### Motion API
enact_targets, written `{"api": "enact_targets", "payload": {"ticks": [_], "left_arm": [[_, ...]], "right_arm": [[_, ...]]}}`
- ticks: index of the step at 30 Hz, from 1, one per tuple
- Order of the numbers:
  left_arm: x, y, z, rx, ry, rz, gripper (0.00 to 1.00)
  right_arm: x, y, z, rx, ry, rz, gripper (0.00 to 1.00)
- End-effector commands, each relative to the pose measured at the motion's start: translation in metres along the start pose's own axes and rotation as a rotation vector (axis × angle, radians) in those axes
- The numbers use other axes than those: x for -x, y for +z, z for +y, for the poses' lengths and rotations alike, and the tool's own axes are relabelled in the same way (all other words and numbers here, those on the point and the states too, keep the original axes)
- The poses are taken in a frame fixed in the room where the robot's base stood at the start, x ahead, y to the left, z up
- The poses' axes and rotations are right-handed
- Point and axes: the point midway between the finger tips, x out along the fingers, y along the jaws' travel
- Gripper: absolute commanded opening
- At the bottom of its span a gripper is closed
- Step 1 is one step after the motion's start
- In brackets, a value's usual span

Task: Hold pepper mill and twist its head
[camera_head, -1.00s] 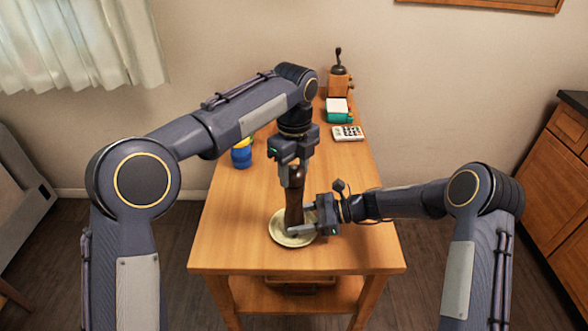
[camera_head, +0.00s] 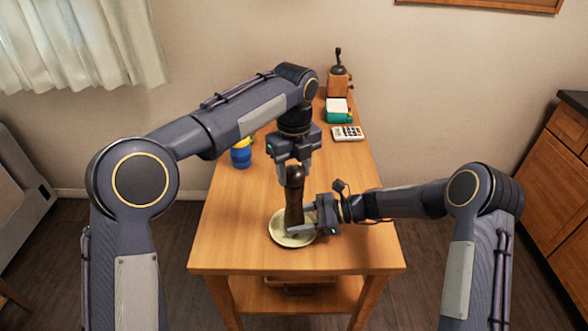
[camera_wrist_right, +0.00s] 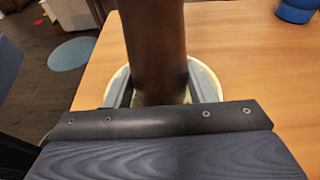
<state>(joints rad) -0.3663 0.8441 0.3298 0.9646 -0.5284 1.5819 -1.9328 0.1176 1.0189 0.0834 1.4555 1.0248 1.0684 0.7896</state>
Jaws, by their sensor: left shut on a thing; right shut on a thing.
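The dark brown pepper mill (camera_head: 294,203) stands upright on a pale round plate (camera_head: 279,236) near the front of the wooden table. My right gripper (camera_head: 307,220) comes in from the right and is shut on the mill's lower body. In the right wrist view the mill's body (camera_wrist_right: 155,45) rises between the two fingers (camera_wrist_right: 155,90). My left gripper (camera_head: 294,170) points down from above and is shut on the mill's head. The fingers partly hide the head.
A blue cup (camera_head: 241,155) stands at the table's left edge. A calculator (camera_head: 348,133), a green and white box (camera_head: 338,111) and a coffee grinder (camera_head: 339,82) sit toward the back. The table (camera_head: 235,215) is clear left of the plate.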

Motion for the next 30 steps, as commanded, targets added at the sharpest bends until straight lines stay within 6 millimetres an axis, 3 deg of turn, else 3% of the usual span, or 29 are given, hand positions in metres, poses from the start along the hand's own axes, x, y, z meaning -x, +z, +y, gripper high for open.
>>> {"api": "enact_targets", "payload": {"ticks": [1, 6, 17, 30], "left_arm": [[0.001, 0.000, 0.000, 0.001, -0.001, -0.001, 0.50], [0.000, 0.000, 0.000, 0.001, -0.001, -0.001, 0.69], [0.008, 0.000, -0.001, 0.002, -0.003, -0.002, 0.69], [0.095, 0.000, -0.002, 0.001, -0.004, -0.002, 0.69]], "right_arm": [[0.000, -0.001, 0.000, 0.000, 0.000, 0.002, 0.24], [0.000, -0.001, 0.000, 0.000, 0.000, 0.002, 0.24], [0.000, -0.001, 0.000, -0.001, 0.000, 0.001, 0.24], [0.000, -0.001, 0.000, -0.001, 0.000, 0.001, 0.24]]}}
